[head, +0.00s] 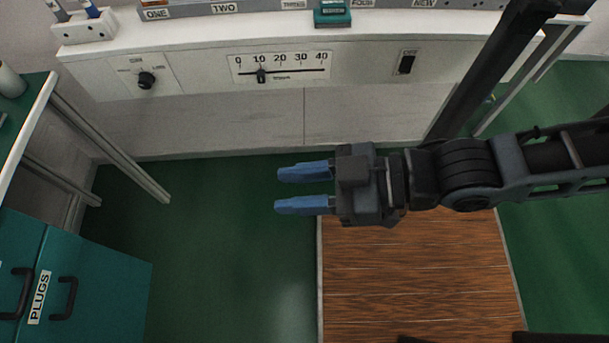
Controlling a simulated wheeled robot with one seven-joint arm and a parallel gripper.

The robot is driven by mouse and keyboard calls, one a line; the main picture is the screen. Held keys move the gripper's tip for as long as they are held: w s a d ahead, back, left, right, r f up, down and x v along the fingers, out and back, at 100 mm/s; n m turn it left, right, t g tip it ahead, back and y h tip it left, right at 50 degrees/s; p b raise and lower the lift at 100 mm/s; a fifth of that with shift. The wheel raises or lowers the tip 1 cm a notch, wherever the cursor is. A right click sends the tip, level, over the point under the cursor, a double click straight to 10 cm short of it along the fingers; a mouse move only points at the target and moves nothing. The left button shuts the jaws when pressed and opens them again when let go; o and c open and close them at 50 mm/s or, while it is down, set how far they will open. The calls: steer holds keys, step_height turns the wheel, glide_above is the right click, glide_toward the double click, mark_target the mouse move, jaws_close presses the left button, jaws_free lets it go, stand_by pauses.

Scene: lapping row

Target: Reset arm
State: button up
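My gripper (304,189) has two blue fingers that point left. The fingers are parallel with a gap between them, and nothing shows in the gap. The gripper is above the green floor, in front of the white bench, and touches nothing that I can see. My arm stretches in from the right edge of the view.
The bench front (210,75) carries a black knob (146,80), a slider (261,76) near 10 and a black switch (406,65). A teal block (332,12) sits on top. A teal cabinet labelled PLUGS (90,275) stands lower left. The green floor (215,235) between is clear.

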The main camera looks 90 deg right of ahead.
steer(key=shift+s+r+n+y, duration=0.3)
steer(key=shift+s+r, duration=0.3)
steer(key=shift+r, duration=0.25)
step_height(320, 180, up, 3)
steer(key=p, duration=0.2)
steer(key=shift+f+p, duration=0.2)
steer(key=shift+p, duration=0.2)
